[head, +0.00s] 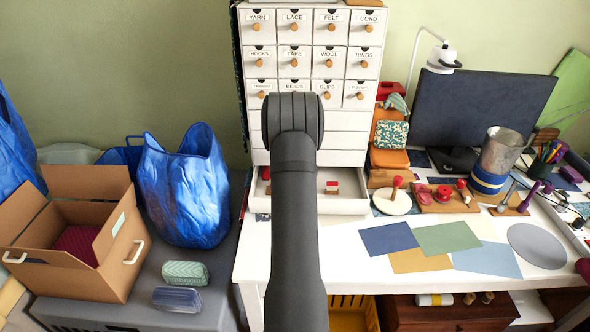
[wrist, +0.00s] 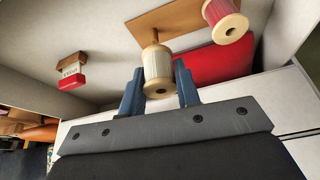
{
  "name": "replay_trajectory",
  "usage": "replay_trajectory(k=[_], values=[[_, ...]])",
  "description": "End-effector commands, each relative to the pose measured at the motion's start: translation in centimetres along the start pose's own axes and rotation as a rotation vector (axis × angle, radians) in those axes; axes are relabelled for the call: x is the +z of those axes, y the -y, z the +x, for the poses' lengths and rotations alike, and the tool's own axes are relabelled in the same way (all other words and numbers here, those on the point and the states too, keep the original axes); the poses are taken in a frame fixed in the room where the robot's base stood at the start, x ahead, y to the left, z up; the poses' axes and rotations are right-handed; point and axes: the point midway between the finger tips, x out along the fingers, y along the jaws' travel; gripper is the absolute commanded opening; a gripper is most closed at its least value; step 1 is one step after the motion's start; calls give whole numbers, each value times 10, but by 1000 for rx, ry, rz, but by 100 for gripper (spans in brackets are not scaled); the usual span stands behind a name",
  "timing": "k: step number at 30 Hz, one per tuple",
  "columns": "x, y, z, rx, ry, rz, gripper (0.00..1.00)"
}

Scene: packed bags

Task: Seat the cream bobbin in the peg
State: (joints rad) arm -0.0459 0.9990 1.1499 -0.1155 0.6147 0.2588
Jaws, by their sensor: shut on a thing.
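The cream bobbin (wrist: 158,72), with pale thread and wooden flanges, is between the two blue fingers of my gripper (wrist: 160,88) in the wrist view. The fingers are shut on it, and its near flange with a dark centre hole faces the camera. In the head view my arm hides the gripper and the bobbin.
An open white drawer (head: 345,206) surrounds the work area. A red-and-white labelled block (wrist: 70,72) lies left. The desk with coloured sheets (head: 447,237) is to the right.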

Motion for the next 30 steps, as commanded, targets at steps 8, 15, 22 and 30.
replay_trajectory(k=[8, 15, 22, 30], values=[[4, 0, 10, 0, -1, 0, 8], [4, 0, 10, 0, 0, 0, 8], [4, 0, 10, 0, 0, 0, 8], [4, 0, 10, 0, 0, 0, 8]])
